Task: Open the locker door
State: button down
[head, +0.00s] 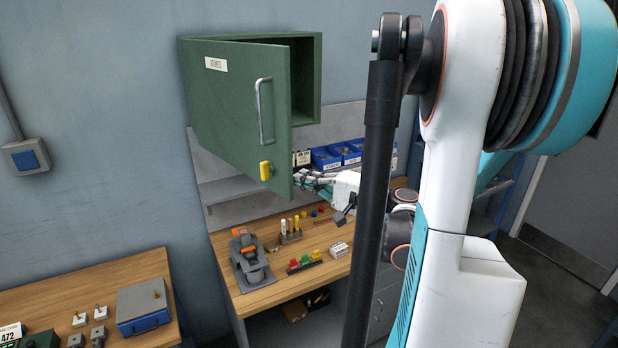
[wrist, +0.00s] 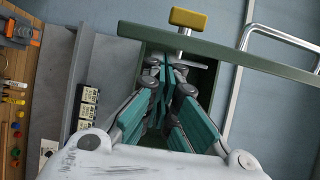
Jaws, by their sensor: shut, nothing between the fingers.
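The green locker (head: 307,75) hangs on the wall, and its door (head: 225,100) stands ajar, swung out from the locker's right side. The door has a metal bar handle (head: 262,112) and a yellow knob or key (head: 265,170) on its outer face. In the wrist view the door shows edge-on as a green strip (wrist: 225,55), with the yellow piece (wrist: 187,18) and the handle (wrist: 285,38) beyond it. My gripper (wrist: 163,68) is shut and empty, at the inner side of the door near its lower free edge. Whether the fingers touch the door I cannot tell.
Below is a wooden bench (head: 285,288) with a grey-orange tool (head: 248,258) and several small parts. Blue bins (head: 325,158) stand at the back under the locker. A second bench (head: 90,283) is at the lower left.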

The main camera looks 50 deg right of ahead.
jog(key=shift+a, duration=0.1)
jog(key=a+b, duration=0.1)
jog(key=a, duration=0.8)
jog(key=shift+w+a, duration=0.15)
jog(key=shift+a, duration=0.1)
jog(key=v, duration=1.2)
